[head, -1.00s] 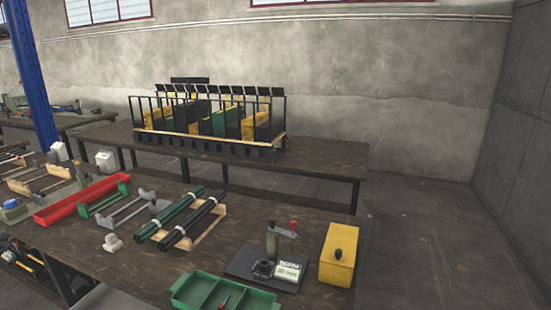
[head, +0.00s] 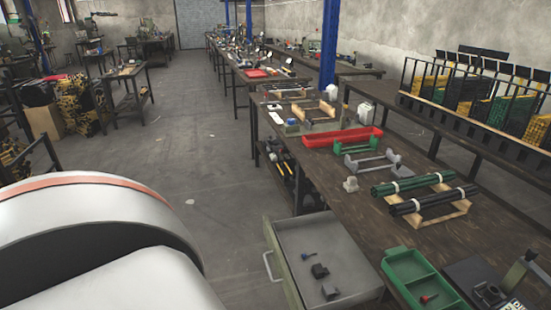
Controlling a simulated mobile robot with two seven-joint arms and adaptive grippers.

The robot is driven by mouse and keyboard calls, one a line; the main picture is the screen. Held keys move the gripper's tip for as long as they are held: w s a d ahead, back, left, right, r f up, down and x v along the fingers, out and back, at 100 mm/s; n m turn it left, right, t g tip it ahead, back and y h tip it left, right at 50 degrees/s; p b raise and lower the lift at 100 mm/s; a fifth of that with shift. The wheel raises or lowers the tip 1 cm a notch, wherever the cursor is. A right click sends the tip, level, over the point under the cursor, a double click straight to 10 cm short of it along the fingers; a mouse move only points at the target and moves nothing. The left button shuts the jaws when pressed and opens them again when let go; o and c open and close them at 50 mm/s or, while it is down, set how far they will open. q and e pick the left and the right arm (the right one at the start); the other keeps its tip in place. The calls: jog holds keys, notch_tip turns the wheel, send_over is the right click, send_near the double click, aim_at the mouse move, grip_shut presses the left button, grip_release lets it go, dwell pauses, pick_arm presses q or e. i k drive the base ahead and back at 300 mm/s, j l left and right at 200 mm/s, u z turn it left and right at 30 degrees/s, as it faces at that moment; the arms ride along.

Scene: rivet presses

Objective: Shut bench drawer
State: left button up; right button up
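The bench drawer (head: 318,244) is pulled out from the near end of the long dark workbench (head: 345,213). It is a grey metal tray with a greenish front and a pale bar handle (head: 270,266) facing left, over the aisle. A few small dark parts (head: 320,270) lie inside it. How far it stands out in full is cut off by the lower edge. Neither of my grippers shows in the head view. A large white rounded part of my own body fills the lower left.
On the bench are a green divided tray (head: 409,274), bundles of dark rods on wooden cradles (head: 425,226), grey brackets (head: 372,167) and a red tray (head: 343,139). A rack of yellow and green bins (head: 480,98) stands at right. The aisle floor (head: 205,130) left of the bench is clear.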

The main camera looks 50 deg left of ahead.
aim_at(323, 233)
jog(key=u, duration=1.45)
jog(key=k+z, duration=0.2)
jog(key=z, duration=0.15)
